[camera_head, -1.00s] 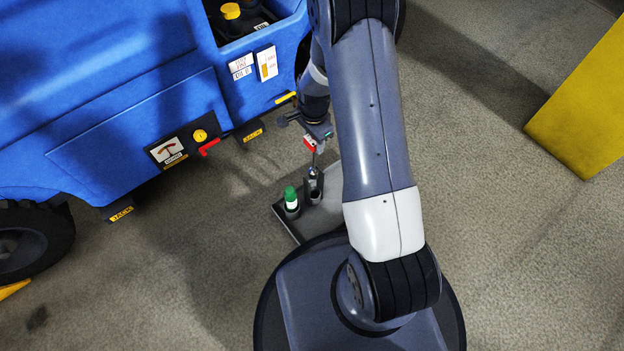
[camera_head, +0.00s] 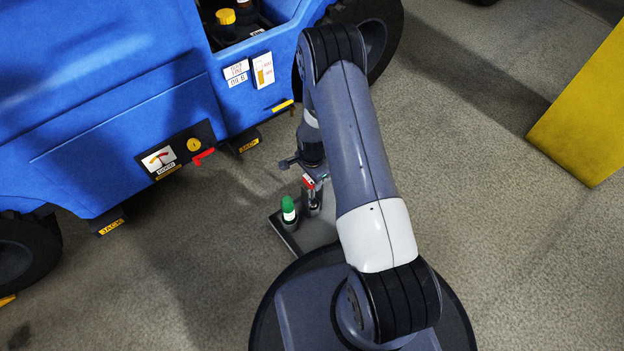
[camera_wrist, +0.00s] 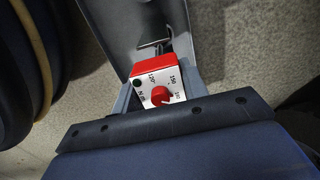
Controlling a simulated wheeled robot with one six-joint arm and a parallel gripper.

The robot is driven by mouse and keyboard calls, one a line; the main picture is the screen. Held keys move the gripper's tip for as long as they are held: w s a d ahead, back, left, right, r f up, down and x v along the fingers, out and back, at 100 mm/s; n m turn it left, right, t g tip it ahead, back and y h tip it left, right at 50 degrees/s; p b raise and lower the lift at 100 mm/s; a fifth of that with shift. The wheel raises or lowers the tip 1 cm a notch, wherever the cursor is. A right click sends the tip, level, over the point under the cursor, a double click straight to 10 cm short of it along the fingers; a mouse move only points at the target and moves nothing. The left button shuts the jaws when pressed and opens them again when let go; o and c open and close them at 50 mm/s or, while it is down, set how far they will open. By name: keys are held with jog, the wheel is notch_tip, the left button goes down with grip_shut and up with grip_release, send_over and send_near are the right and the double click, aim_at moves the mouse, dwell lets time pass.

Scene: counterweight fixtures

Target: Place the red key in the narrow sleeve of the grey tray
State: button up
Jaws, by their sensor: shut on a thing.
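The red key (camera_head: 308,182) has a red and white head with a round red dial and printed numbers, clear in the wrist view (camera_wrist: 158,84). My gripper (camera_head: 314,176) is shut on this head. A thin shaft runs from the head toward the grey tray (camera_head: 322,232), which lies on the floor beside my base. The tray's plate also fills the top of the wrist view (camera_wrist: 118,28). A dark upright sleeve (camera_head: 313,206) stands on the tray under the key. I cannot tell whether the shaft tip is inside it or just above it.
A green-capped bottle (camera_head: 288,207) stands in a holder on the tray, left of the key. A blue vehicle (camera_head: 90,90) with a red lever (camera_head: 203,157) is close on the left. A yellow block (camera_head: 590,110) stands at the right, with clear floor between.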

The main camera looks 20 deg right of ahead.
jog(key=shift+r, duration=0.1)
jog(key=shift+f+b, duration=0.6)
jog(key=shift+f, duration=0.05)
jog(key=o, duration=1.3)
jog(key=shift+c, duration=0.2)
jog(key=shift+r, duration=0.15)
jog(key=shift+r+p, duration=0.65)
jog(key=shift+p, duration=0.15)
notch_tip(320, 180, up, 12)
jog(key=p, duration=0.3)
jog(key=shift+f+p, duration=0.15)
jog(key=shift+p, duration=0.2)
jog(key=shift+f, duration=0.1)
notch_tip(320, 180, down, 12)
jog(key=b, duration=0.4)
jog(key=shift+f, duration=0.15)
jog(key=shift+b, duration=0.3)
